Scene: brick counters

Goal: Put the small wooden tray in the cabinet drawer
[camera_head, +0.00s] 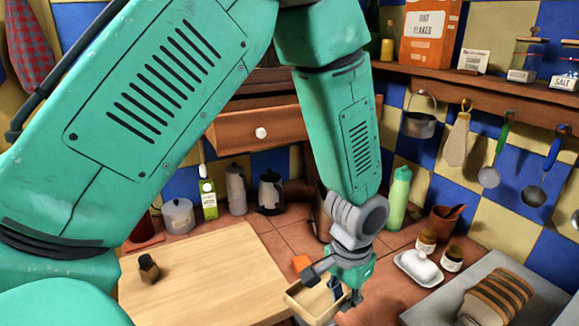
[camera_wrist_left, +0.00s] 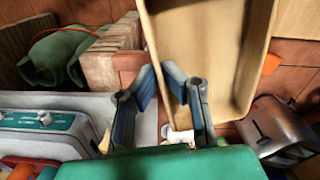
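In the left wrist view my gripper's blue fingers (camera_wrist_left: 160,78) close on the left wall of the tray (camera_wrist_left: 207,50), one finger on each side. The tray's inside looks empty. The cabinet drawer (camera_head: 235,133) is pulled out at the upper middle, with a white knob. Its inside is mostly hidden, and my left arm covers its right part. My right gripper is not in view.
A wooden board (camera_head: 215,275) with a small dark bottle (camera_head: 149,268) lies on the tiled counter. A toaster (camera_wrist_left: 280,130) shows in the wrist view.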

